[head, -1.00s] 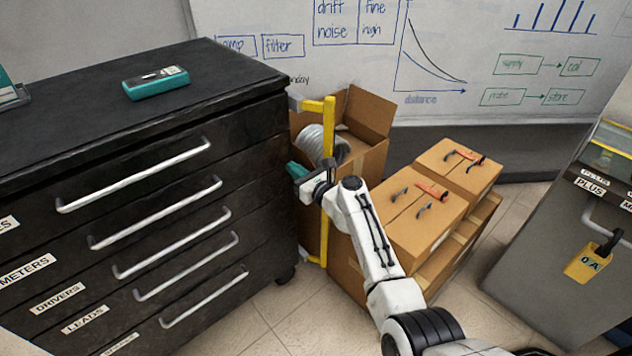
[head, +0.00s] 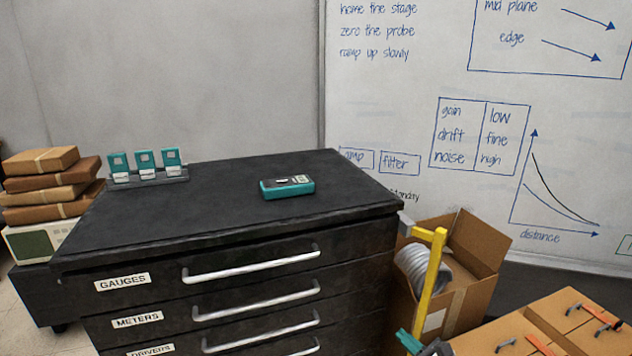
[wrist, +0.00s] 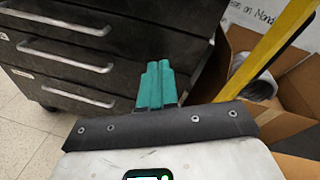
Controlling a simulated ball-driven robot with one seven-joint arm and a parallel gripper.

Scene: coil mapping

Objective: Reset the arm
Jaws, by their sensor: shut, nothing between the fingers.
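My gripper shows in the wrist view, with its two teal fingers (wrist: 155,85) side by side, shut and with nothing between them. The gripper is in front of the black drawer cabinet (head: 240,222), close to the yellow post (head: 430,285). In the wrist view the cabinet (wrist: 125,15) is behind and left of the fingers, and the yellow post (wrist: 270,45) is to their right.
A teal meter (head: 287,187) lies on the cabinet top. Several teal devices stand in a rack (head: 150,177) at its back left. An open cardboard box (head: 475,265) holds a grey coil (head: 412,268). Boxes with handles (head: 550,325) are at lower right.

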